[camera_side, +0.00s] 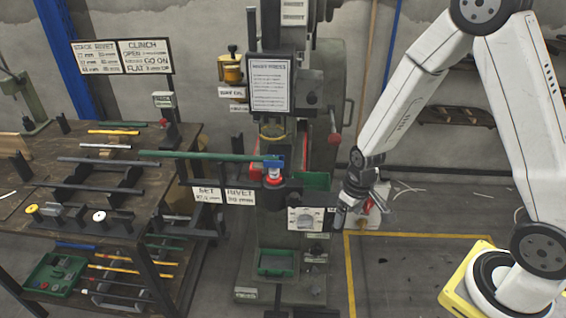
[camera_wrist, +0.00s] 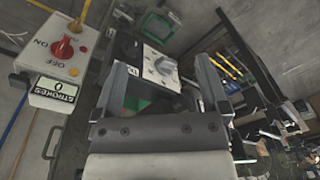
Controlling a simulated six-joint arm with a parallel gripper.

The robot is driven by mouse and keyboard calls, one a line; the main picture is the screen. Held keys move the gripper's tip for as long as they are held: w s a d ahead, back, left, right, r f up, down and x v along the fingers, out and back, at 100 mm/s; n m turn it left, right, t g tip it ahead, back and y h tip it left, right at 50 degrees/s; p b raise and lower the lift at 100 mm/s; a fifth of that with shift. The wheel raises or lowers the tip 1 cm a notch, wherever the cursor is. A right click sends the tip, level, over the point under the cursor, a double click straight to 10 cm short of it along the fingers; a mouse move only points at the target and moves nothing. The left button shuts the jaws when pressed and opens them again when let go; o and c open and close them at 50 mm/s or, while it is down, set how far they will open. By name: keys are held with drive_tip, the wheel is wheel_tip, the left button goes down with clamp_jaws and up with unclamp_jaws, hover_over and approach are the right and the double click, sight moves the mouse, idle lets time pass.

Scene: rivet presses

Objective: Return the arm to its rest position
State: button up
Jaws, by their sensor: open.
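My gripper (camera_side: 343,213) hangs at the end of my white arm, just right of the rivet press (camera_side: 275,225) in the side view. In the wrist view the gripper's two fingers (camera_wrist: 160,92) stand apart with nothing held between them. Beyond the fingers is a white panel with a grey knob (camera_wrist: 165,66) on the press. A green bar (camera_side: 205,155) lies across the press at its red and blue tooling, reaching left over the bench.
A control box (camera_wrist: 65,55) with a red switch and a strokes counter is close on the left in the wrist view. The bench (camera_side: 150,225) at the left holds bars and racks. Yellow floor lines (camera_side: 420,235) mark open floor below my arm.

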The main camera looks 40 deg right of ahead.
drive_tip(key=s+a+r+t, duration=0.1)
drive_tip(key=s+r, duration=0.4)
drive_tip(key=r, duration=0.6)
drive_tip(key=shift+s+a+t, duration=0.3)
drive_tip(key=shift+s+t, duration=0.05)
drive_tip(key=shift+t, duration=0.05)
idle(0.4)
